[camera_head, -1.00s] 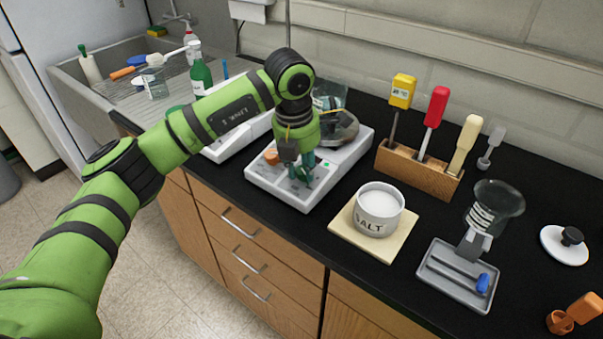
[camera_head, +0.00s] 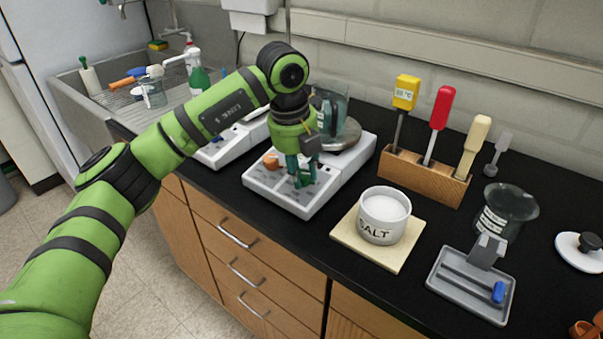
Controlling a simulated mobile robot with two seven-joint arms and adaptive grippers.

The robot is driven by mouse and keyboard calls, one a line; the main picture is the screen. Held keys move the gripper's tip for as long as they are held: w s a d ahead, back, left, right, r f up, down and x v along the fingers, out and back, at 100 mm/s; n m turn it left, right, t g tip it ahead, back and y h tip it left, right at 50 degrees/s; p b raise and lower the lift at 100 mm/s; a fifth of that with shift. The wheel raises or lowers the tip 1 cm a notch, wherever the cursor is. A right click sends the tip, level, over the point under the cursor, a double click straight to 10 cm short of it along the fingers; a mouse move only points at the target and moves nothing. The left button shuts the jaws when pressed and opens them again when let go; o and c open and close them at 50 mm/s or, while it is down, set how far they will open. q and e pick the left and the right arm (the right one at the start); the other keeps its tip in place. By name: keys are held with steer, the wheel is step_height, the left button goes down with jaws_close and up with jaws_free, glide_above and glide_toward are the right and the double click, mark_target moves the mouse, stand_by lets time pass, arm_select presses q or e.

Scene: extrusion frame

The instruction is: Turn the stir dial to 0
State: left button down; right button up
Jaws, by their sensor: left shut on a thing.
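A white stirring hotplate (camera_head: 328,206) stands on the black counter, with a glass beaker (camera_head: 330,108) on its round plate. An orange dial (camera_head: 271,160) shows at the left of its front panel. My left gripper (camera_head: 303,182) points down at the panel, to the right of the orange dial. Its teal fingers are shut on a dial there, which looks to be the stir dial. The fingers hide most of that dial, so I cannot read its pointer. My right gripper is not in view.
A second white device (camera_head: 216,152) stands left of the hotplate, partly behind my arm. To the right are a salt crucible (camera_head: 383,216) on a board, a wooden tool rack (camera_head: 425,176) and a grey tray (camera_head: 468,287). Bare counter lies in front of the hotplate.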

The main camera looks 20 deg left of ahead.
arm_select(q)
steer(key=shift+r+n, duration=0.1)
steer(key=shift+n, duration=0.5)
steer(key=c, duration=1)
jaws_free()
steer(key=shift+w, duration=0.1)
steer(key=r, duration=0.4)
steer(key=s+a+r, duration=0.1)
steer(key=r, duration=0.3)
steer(key=s+r, duration=0.1)
steer(key=r, duration=0.2)
steer(key=shift+a+r, duration=0.15)
steer(key=shift+r, duration=0.25)
